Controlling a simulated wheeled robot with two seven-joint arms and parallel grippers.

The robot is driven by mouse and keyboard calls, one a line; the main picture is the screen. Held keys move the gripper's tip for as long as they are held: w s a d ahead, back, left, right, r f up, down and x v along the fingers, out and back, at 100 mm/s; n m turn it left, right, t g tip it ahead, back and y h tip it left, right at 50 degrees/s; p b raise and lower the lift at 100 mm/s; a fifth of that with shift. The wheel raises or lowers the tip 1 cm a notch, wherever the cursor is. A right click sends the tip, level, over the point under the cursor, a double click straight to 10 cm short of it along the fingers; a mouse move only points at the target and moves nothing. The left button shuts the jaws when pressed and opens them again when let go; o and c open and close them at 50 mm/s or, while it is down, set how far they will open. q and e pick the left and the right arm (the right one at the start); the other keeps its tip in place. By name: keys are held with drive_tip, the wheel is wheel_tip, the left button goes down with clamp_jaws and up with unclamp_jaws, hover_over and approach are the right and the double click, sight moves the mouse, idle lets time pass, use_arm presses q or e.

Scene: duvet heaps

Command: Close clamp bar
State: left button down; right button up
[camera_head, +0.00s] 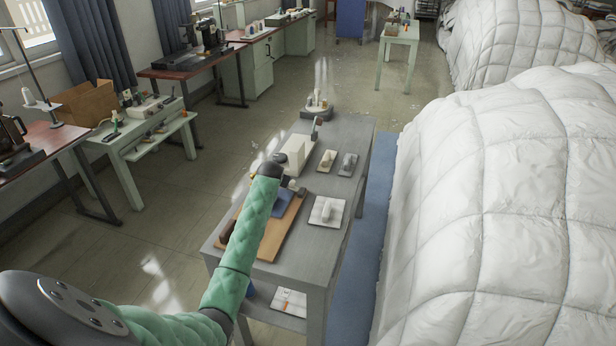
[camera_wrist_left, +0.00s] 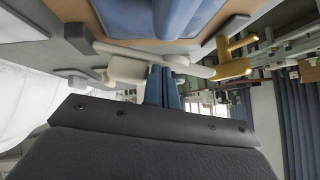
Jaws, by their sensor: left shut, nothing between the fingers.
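A grey table (camera_head: 347,133) carries a brown board (camera_head: 268,240) with blue cloth (camera_head: 276,204) on it; the cloth also shows at the top of the left wrist view (camera_wrist_left: 165,15). A pale bar (camera_wrist_left: 130,51), likely the clamp bar, runs along the board's edge in that view, with a yellow fitting (camera_wrist_left: 232,68) near its right end. My left gripper (camera_wrist_left: 163,72) is shut and empty, its blue fingertips close to the bar; contact cannot be told. In the head view my green-sleeved arm hides part of the board, and the gripper is mostly hidden behind the wrist.
A white block (camera_head: 295,150) and small items on pale plates (camera_head: 327,212) stand on the table. A large white duvet heap (camera_head: 500,190) lies to the right, past a blue floor strip (camera_head: 375,225). Workbenches (camera_head: 120,150) line the left wall; floor between is open.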

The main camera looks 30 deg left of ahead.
use_arm(q)
drive_tip(key=shift+s+a+f+n+h, duration=0.1)
drive_tip(key=shift+a+f+n+h, duration=0.1)
drive_tip(key=shift+f+h, duration=0.2)
drive_tip(key=shift+a+f+n+h, duration=0.2)
drive_tip(key=shift+f+h, duration=0.1)
drive_tip(key=shift+f, duration=0.15)
drive_tip(key=shift+a+f, duration=0.2)
drive_tip(key=shift+f, duration=0.15)
use_arm(e)
drive_tip(key=shift+s+d+f, duration=0.2)
drive_tip(key=shift+d+f, duration=0.05)
drive_tip(key=shift+f, duration=0.1)
drive_tip(key=shift+r, duration=0.1)
